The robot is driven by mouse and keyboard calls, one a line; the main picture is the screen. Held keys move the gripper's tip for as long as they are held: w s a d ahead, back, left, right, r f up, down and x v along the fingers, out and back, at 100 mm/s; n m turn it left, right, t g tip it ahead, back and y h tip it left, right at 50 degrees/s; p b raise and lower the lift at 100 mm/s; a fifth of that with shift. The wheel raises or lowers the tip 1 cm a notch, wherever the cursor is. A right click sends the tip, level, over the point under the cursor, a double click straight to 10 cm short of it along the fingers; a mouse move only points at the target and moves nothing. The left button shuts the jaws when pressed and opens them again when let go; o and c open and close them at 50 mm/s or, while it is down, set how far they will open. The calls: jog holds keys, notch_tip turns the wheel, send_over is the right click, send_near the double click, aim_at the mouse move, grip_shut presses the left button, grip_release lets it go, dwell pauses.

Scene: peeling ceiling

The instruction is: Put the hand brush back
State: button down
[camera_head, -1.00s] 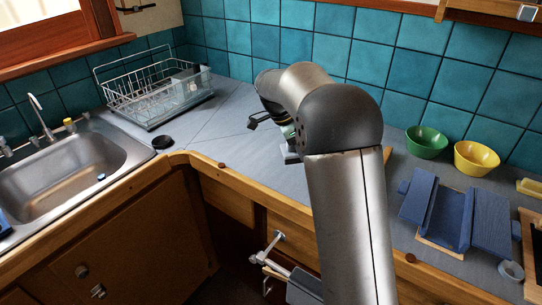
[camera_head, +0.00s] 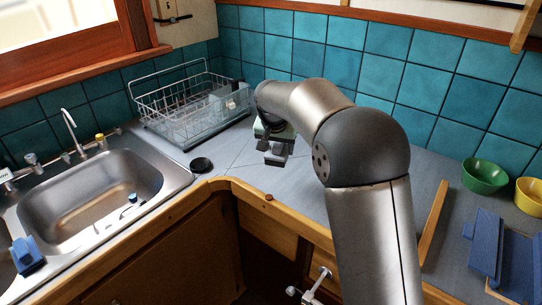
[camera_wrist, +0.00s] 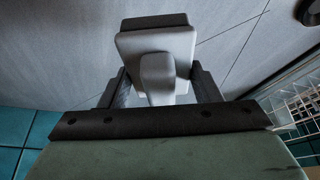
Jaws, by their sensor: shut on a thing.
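The hand brush (camera_wrist: 157,42) looks like a small pale grey block with a knob-like grip and a dark strip along its far edge. In the wrist view my gripper (camera_wrist: 160,85) has its two dark fingers on either side of the grip, shut on it. In the head view my gripper (camera_head: 275,143) is over the grey corner counter, to the right of the dish rack. The brush shows there only as a small grey shape under the fingers. I cannot tell whether it touches the counter.
The wire dish rack (camera_head: 190,112) stands left of my gripper, with a black disc (camera_head: 201,165) in front. The steel sink (camera_head: 95,200) is farther left, with a blue item (camera_head: 27,254) at its edge. Green (camera_head: 484,176) and yellow (camera_head: 529,197) bowls and a blue object (camera_head: 483,252) are right.

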jog(key=w+a+f+p, duration=0.1)
jog(key=w+f, duration=0.1)
jog(key=w+a+f+p, duration=0.1)
jog(key=w+f, duration=0.1)
jog(key=w, duration=0.1)
jog(key=w+f, duration=0.2)
jog(key=f, duration=0.1)
jog(key=shift+w+a+p, duration=0.2)
jog(key=shift+a+p, duration=0.2)
jog(key=shift+w+f, duration=0.15)
jog(key=shift+f, duration=0.1)
notch_tip(320, 180, down, 2)
jog(key=shift+f+p, duration=0.15)
jog(key=shift+p, duration=0.75)
jog(key=shift+f, duration=0.3)
jog(key=shift+f, duration=0.1)
jog(key=shift+c, duration=2.3)
grip_release()
jog(key=shift+b, duration=0.3)
